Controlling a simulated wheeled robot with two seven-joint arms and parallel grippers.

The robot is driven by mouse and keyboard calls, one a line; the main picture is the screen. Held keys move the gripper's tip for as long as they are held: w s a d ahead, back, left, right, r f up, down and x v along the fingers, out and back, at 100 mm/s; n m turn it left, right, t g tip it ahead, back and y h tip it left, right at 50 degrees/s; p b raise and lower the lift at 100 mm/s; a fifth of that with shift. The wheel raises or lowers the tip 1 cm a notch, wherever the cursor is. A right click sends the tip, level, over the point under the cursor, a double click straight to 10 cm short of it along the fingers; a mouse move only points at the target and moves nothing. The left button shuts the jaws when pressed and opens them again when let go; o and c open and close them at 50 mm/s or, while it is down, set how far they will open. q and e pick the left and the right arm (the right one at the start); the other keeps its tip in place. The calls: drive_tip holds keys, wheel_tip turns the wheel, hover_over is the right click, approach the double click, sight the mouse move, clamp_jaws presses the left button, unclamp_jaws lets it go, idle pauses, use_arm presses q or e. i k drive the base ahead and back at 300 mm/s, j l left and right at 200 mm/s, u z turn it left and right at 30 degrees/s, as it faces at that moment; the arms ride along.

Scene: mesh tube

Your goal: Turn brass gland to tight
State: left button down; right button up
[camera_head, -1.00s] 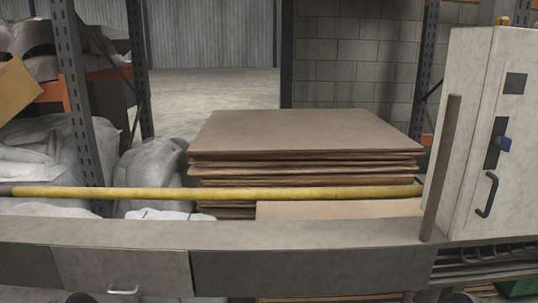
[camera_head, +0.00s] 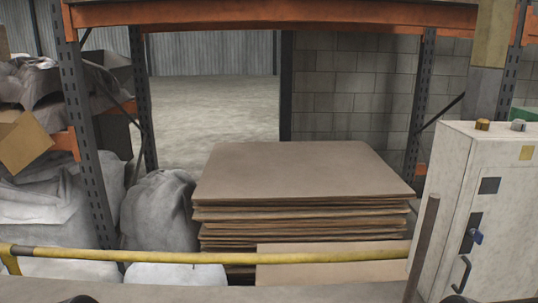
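A small brass-coloured fitting (camera_head: 482,124), which looks like the brass gland, stands on top of the pale metal cabinet (camera_head: 487,205) at the right. A grey fitting (camera_head: 518,125) stands just to its right. The brass fitting is too small to tell how tight it is. Neither of my grippers shows clearly. Dark rounded shapes cut off at the bottom edge cannot be made out.
A stack of brown sheets (camera_head: 300,172) stands in the middle behind a yellow rail (camera_head: 200,257). Grey sacks (camera_head: 160,212) lie at the left. A rack with an orange beam (camera_head: 270,14) spans the top. The cabinet front has a dark handle (camera_head: 461,275).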

sight(483, 123)
drive_tip(key=l+u, duration=0.15)
drive_tip(key=l, duration=0.55)
drive_tip(key=l+u, duration=0.1)
drive_tip(key=l, duration=0.65)
drive_tip(key=l+u, duration=0.15)
drive_tip(key=l, duration=0.55)
drive_tip(key=l+u, duration=0.1)
drive_tip(key=l, duration=0.6)
drive_tip(key=k+l+u, duration=0.15)
drive_tip(key=l, duration=0.55)
drive_tip(key=k+l+u, duration=0.15)
drive_tip(key=l, duration=0.55)
drive_tip(key=k+l+u, duration=0.1)
drive_tip(key=l, duration=0.6)
drive_tip(key=k+l+u, duration=0.15)
drive_tip(key=l, duration=0.5)
drive_tip(key=k, duration=0.75)
